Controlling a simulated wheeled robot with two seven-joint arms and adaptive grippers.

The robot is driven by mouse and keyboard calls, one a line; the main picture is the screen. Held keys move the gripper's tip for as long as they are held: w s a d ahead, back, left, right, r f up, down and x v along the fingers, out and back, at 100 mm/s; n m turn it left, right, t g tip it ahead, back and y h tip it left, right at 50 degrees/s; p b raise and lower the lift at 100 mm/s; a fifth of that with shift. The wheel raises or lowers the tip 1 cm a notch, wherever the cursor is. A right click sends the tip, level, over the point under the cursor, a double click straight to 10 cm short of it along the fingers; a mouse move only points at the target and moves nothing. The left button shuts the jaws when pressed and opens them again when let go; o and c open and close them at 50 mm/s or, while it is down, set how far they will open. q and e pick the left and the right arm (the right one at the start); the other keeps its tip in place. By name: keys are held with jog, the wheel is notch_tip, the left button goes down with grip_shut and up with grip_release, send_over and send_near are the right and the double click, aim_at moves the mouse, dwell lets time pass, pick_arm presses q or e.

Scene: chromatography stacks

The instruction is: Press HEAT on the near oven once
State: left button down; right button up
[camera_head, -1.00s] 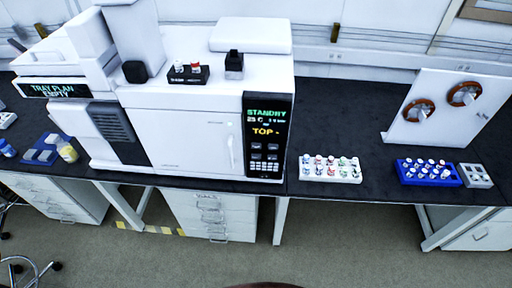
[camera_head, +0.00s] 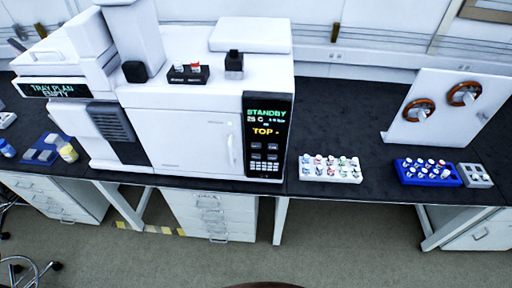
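A white oven (camera_head: 185,135) of a chromatography stack stands on the dark bench, its door closed with a handle at the right. Its black control panel (camera_head: 265,137) is on the right of its front. The panel display reads STANDBY, about 25 C, and TOP. Several small buttons (camera_head: 265,158) sit below the display; their labels are too small to read. Neither of my grippers is in view.
A white vial rack (camera_head: 330,178) stands right of the oven, then a blue vial rack (camera_head: 402,180) and a grey tray (camera_head: 475,185). A white panel with two copper-coloured coils (camera_head: 425,135) stands behind. The dark bench top (camera_head: 340,120) is clear between oven and panel.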

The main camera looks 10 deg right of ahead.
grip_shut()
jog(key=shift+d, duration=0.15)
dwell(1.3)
